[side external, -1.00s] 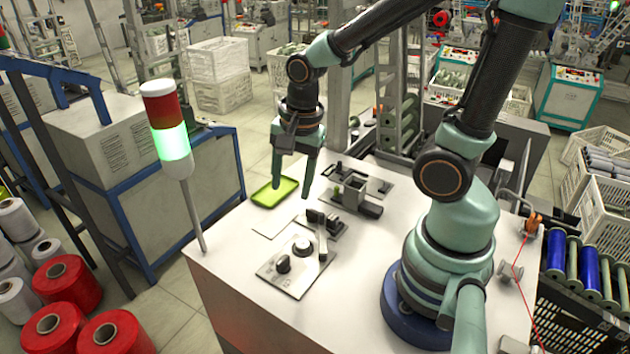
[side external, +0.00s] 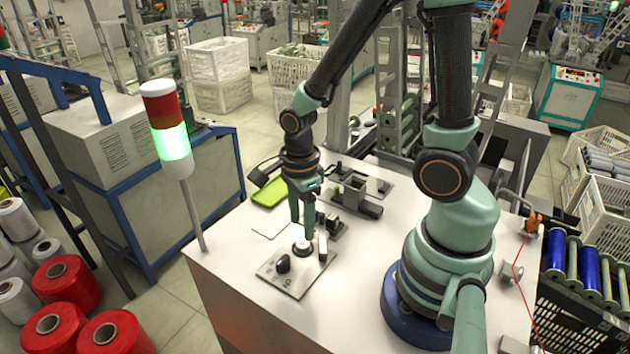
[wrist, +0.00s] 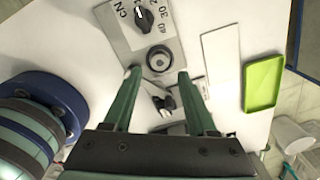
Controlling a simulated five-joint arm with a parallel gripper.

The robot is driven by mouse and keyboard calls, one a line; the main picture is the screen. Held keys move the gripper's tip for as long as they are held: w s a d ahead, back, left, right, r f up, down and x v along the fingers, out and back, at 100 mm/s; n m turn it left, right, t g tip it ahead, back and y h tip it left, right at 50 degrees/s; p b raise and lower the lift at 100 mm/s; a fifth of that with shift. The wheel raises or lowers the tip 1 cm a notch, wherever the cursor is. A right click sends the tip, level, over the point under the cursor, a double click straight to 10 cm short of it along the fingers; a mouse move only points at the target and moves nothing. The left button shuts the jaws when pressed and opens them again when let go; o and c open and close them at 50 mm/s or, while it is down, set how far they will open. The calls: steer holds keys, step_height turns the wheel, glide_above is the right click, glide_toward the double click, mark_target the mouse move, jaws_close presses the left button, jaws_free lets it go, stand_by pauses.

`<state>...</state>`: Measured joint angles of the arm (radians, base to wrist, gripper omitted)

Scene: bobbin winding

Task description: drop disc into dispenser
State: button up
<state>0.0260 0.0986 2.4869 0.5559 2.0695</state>
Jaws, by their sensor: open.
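A small white disc (side external: 302,245) sits on a dark round base on the grey dial plate (side external: 290,283). In the wrist view the round fitting shows as a dark ring with a pale centre (wrist: 158,58). My gripper (side external: 303,232) points down just above the disc, its jaws open. In the wrist view the two fingertips (wrist: 158,74) are apart, either side of the ring's near edge, with nothing held between them. A grey-green block mechanism (side external: 354,194) stands behind on the table; I cannot tell whether it is the dispenser.
A black knob (side external: 283,264) stands on the plate beside the disc. A small upright piece (side external: 322,247) stands close on its right. A green tray (side external: 272,191) and a flat white card (side external: 270,229) lie behind. A signal tower (side external: 170,130) rises at the table's left corner. The front tabletop is clear.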

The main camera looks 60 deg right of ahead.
mark_target(302, 244)
steer(key=shift+f, duration=2.2)
steer(key=c, duration=0.8)
steer(key=shift+r, duration=2.55)
steer(key=shift+c, duration=0.2)
steer(key=shift+d, duration=0.1)
steer(key=s+d+r, duration=0.2)
steer(key=d+r, duration=0.1)
steer(key=d, duration=0.6)
steer(key=s+d+r, duration=0.2)
steer(key=d+r, duration=0.2)
steer(key=d, duration=0.5)
steer(key=shift+w+f, duration=0.2)
steer(key=shift+f, duration=2.05)
